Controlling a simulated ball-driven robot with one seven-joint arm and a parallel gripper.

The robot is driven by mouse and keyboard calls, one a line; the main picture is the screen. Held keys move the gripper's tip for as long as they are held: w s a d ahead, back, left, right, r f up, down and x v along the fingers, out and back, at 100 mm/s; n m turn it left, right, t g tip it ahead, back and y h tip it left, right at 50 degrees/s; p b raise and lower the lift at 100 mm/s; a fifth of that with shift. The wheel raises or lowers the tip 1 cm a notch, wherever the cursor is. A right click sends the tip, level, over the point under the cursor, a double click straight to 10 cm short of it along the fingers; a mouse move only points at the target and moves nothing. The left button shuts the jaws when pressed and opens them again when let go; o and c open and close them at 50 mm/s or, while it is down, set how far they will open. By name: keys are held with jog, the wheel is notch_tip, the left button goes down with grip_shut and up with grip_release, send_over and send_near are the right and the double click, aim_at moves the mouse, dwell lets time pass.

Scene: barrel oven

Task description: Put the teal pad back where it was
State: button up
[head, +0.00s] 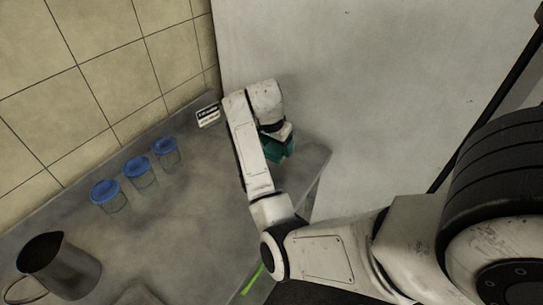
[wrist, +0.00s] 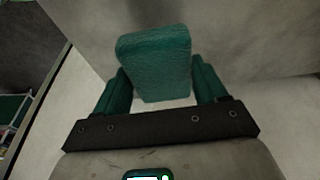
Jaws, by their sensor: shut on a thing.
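The teal pad (wrist: 155,62) is a block with a rough, fabric-like face. In the wrist view it stands between the two teal fingers of my gripper (wrist: 158,82), which is shut on it. In the head view my gripper (head: 278,147) points down over the back right part of the grey counter (head: 190,215), near its right edge. Teal shows at its tip there, but I cannot tell pad from fingers. I cannot tell whether the pad touches the counter.
Three clear jars with blue lids (head: 136,166) stand along the tiled wall. A dark metal pitcher (head: 62,265) stands at the front left. A small sign (head: 208,115) is at the back, near a large pale panel (head: 370,90). The counter's middle is clear.

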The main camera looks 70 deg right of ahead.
jog(key=shift+w+a+f, duration=0.15)
jog(key=shift+w+f, duration=0.25)
jog(key=shift+f, duration=0.15)
jog(key=f, duration=0.1)
jog(key=f+p, duration=0.1)
jog(key=f, duration=0.1)
jog(key=shift+w+a, duration=0.2)
jog(key=shift+w, duration=0.1)
jog(key=shift+f, duration=0.45)
jog(key=shift+f, duration=0.2)
jog(key=o, duration=1.1)
jog(key=shift+r, duration=0.1)
jog(key=v, duration=1.2)
jog(key=shift+d+r, duration=0.1)
jog(key=shift+r, duration=0.1)
